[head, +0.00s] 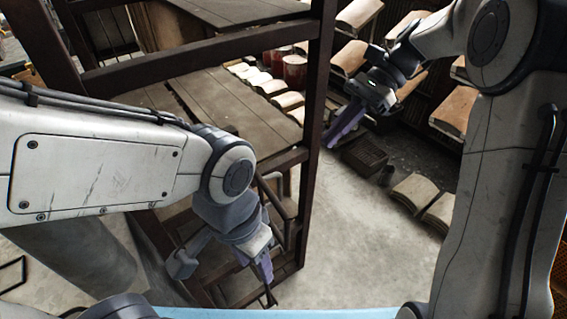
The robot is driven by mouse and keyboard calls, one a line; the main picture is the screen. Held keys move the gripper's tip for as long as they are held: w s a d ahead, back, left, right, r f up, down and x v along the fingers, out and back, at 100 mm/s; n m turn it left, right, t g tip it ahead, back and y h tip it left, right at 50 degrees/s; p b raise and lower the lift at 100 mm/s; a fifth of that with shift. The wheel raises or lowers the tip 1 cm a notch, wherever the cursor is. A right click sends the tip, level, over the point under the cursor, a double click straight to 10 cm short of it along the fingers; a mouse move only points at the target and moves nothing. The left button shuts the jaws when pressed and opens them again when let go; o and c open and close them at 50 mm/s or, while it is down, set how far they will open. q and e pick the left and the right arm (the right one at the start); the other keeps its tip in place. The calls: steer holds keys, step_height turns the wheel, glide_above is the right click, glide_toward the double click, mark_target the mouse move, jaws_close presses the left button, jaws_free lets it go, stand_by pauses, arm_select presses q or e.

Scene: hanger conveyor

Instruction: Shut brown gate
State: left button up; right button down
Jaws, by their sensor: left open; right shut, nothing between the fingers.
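The brown gate (316,120) appears as a dark brown frame of posts and rails, standing left of centre in the head view. It stands at an angle, and its lower left part is hidden behind my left arm. A thin dark bar, which looks like a handle (286,226), shows near its right post. My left gripper (268,284) is open and points down close to the gate's lower right part; I cannot tell whether it touches. My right gripper (341,132) is shut and empty, to the right of the gate's right post and apparently apart from it.
Wooden board surfaces (238,105) show through the frame. Pale sacks (416,190) lie on the floor at the right, beside a dark crate (364,155). Red drums (294,70) stand at the back. The concrete floor (365,245) right of the gate is clear.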

mark_target(271, 191)
steer(key=s+a+f+p, duration=0.4)
steer(key=s+a+f, duration=0.1)
steer(key=a, duration=0.4)
steer(key=shift+s+a, duration=0.35)
steer(key=shift+a, duration=0.05)
steer(key=shift+f, duration=0.1)
steer(key=shift+a, duration=0.1)
